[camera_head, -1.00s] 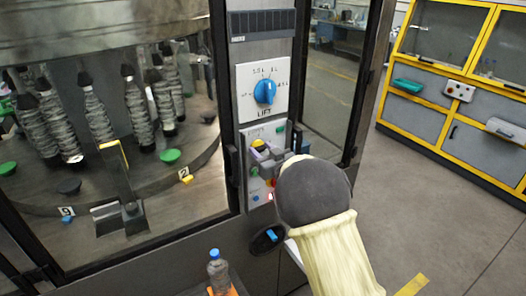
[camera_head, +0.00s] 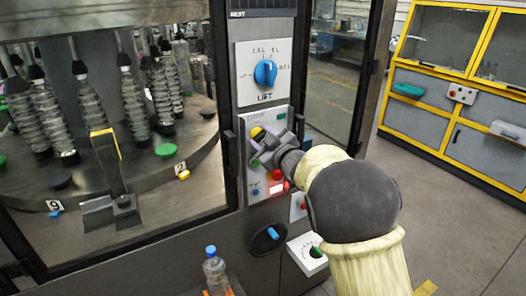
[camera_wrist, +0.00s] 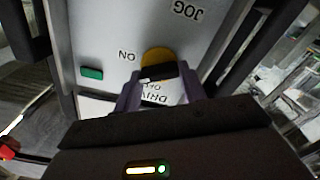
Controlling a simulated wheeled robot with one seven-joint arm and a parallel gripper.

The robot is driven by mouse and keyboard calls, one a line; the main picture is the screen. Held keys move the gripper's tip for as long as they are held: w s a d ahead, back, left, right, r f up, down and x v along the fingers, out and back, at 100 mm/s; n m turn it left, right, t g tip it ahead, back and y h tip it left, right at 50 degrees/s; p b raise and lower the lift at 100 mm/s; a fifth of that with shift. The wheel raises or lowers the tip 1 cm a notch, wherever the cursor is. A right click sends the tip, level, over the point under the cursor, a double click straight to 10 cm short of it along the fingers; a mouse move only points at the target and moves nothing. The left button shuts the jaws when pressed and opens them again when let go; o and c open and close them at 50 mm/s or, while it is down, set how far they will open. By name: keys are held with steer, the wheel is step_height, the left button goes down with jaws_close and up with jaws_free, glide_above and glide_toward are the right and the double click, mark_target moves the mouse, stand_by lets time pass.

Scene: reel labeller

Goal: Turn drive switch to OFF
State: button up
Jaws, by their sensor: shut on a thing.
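The drive switch, a yellow disc with a dark bar handle, is on the control panel; it shows in the wrist view (camera_wrist: 157,58) and, partly hidden, in the head view (camera_head: 257,133). My gripper (camera_head: 264,152) is at the panel, tilted. In the wrist view my gripper (camera_wrist: 160,80) has its purple fingers on both sides of the dark handle, shut on it. The labels ON, OFF, JOG and part of DRIVE are printed around the disc, upside down in that view. The fingers hide part of the lettering, and I cannot tell which label the handle points at.
A blue LIFT dial (camera_head: 265,73) is above the switch. A green button (camera_wrist: 92,73) is beside it. Red buttons and a lower dial (camera_head: 316,252) are below. A water bottle (camera_head: 214,268) stands in front. A glazed door frame borders the panel; the floor at right is clear.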

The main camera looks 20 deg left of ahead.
steer(key=n+b, duration=0.4)
steer(key=b, duration=0.1)
steer(key=n+b, duration=0.2)
steer(key=b, duration=0.1)
steer(key=shift+s+f, duration=0.1)
steer(key=shift+f, duration=0.3)
steer(key=n+b, duration=0.2)
steer(key=n, duration=0.1)
steer(key=shift+b, duration=0.4)
steer(key=shift+r+n+b, duration=0.1)
steer(key=shift+n+b, duration=1)
steer(key=shift+n, duration=0.3)
steer(key=o, duration=1)
steer(key=shift+a, duration=0.1)
steer(key=shift+s, duration=0.1)
steer(key=b+v, duration=0.3)
steer(key=v, duration=1.4)
steer(key=shift+s, duration=0.15)
